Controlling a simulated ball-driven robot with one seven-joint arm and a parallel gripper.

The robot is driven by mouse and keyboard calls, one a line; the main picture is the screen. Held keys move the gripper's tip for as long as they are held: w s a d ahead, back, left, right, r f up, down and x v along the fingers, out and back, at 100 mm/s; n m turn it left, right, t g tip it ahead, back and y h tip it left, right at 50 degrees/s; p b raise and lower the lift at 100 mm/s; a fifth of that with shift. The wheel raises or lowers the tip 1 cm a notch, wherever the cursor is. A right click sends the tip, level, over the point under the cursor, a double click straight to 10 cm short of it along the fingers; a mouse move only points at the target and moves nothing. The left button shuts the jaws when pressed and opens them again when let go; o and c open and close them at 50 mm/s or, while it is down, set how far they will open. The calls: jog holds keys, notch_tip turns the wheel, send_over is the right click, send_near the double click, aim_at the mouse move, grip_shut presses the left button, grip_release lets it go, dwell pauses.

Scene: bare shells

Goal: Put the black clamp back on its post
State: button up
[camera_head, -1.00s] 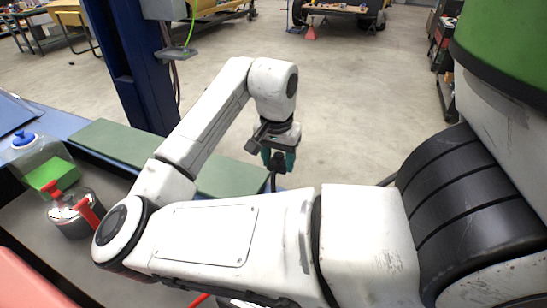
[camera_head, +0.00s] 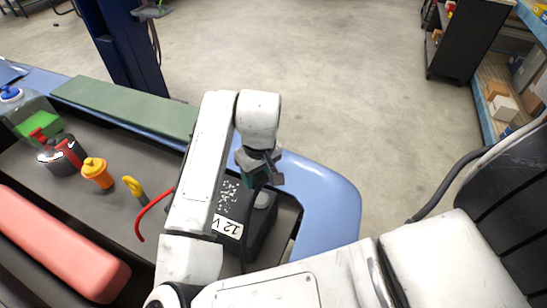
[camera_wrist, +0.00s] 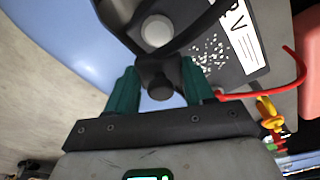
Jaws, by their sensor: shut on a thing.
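The black clamp (camera_wrist: 158,75) is between the green fingertips of my gripper (camera_wrist: 160,68) in the wrist view. My gripper (camera_head: 262,178) is shut on it, over the right end of the black 12 V battery (camera_head: 231,196) in the head view. A pale round post (camera_head: 263,200) stands just below the fingers. In the wrist view the post (camera_wrist: 157,30) shows beyond the clamp, with black curved parts to both sides of it. I cannot tell whether the clamp is around the post or above it. The fingers hide most of the clamp in the head view.
A red cable (camera_head: 150,212) lies left of the battery. A yellow ring handle (camera_head: 133,187), an orange cap (camera_head: 96,171) and a dark reservoir (camera_head: 61,157) stand farther left. A blue fender (camera_head: 328,198) curves around the right side. Open floor lies beyond.

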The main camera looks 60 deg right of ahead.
jog(key=shift+s+a+f, duration=0.2)
jog(key=shift+s+f, duration=0.05)
jog(key=shift+s, duration=0.1)
jog(key=b, duration=0.4)
send_over(260, 198)
jog(key=f, duration=0.4)
jog(key=shift+s+f, duration=0.25)
jog(key=shift+f+b, duration=0.7)
jog(key=shift+f, duration=0.15)
jog(key=shift+p, duration=0.4)
jog(key=shift+f, duration=0.15)
dwell(1.4)
jog(key=o, duration=1.2)
jog(key=shift+o, duration=0.4)
